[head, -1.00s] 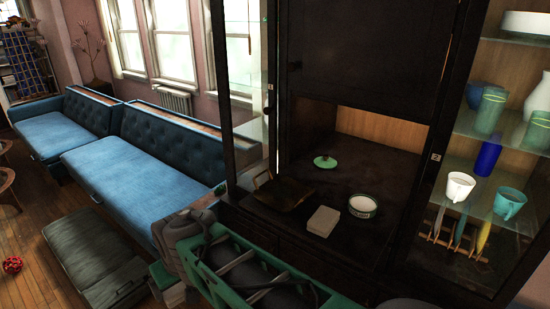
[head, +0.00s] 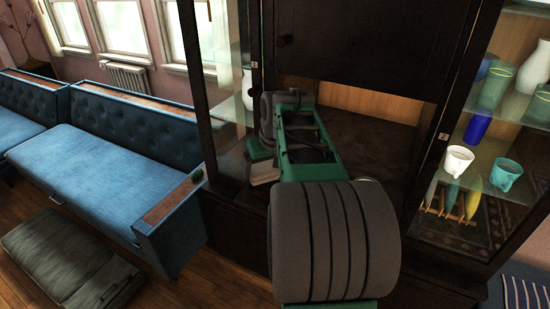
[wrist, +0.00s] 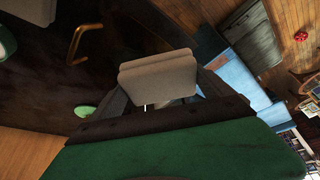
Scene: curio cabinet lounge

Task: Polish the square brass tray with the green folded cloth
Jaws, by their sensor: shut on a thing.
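A curved brass handle (wrist: 85,42) shows above the dark shelf in the wrist view. It seems to belong to the brass tray, whose flat surface I cannot make out. My arm hides most of the shelf in the head view.
A green lid (wrist: 86,111) lies on the dark cabinet shelf. Part of a green-rimmed bowl (wrist: 5,45) shows at the wrist view's left edge. Glass doors flank the opening. Mugs (head: 457,160) stand on the right-hand shelves. A blue sofa (head: 90,165) is left.

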